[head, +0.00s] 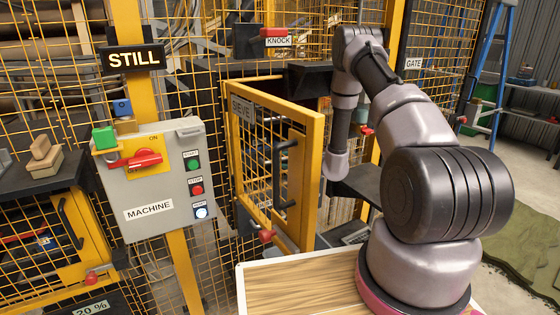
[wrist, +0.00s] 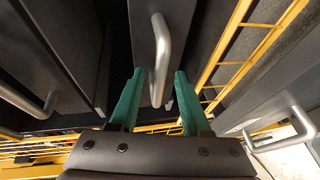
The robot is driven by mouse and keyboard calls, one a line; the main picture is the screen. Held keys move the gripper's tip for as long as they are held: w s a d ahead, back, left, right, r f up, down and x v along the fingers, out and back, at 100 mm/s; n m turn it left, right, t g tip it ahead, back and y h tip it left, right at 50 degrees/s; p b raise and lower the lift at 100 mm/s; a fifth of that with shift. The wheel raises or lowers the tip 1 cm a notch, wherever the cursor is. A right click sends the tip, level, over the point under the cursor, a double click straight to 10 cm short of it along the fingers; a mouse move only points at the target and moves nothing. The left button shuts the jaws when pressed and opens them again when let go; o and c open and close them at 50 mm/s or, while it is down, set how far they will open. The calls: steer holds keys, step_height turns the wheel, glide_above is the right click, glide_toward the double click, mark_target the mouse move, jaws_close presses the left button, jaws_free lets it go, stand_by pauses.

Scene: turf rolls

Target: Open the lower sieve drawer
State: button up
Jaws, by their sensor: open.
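In the wrist view my gripper (wrist: 158,88) is open, with its two green fingers apart. A grey bar handle (wrist: 163,45) on a dark front stands between and just beyond the fingertips; I cannot tell whether they touch it. A second grey handle (wrist: 38,104) on a dark front is at the left, and a third (wrist: 285,135) is at the right. I cannot tell which front is the lower sieve drawer. In the head view my arm reaches in beside the mesh door labelled SIEVE (head: 318,150), and my gripper is hidden.
The yellow-framed SIEVE door stands angled out, close left of my arm. A grey MACHINE box (head: 155,185) with a red switch (head: 143,158) hangs left, below a STILL sign (head: 132,58). A wooden-topped surface (head: 300,290) is in front. Yellow mesh fencing surrounds the area.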

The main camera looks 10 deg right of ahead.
steer(key=shift+w+a+f, duration=0.1)
steer(key=shift+w+a, duration=0.35)
steer(key=shift+w, duration=0.05)
jaws_close()
stand_by(1.2)
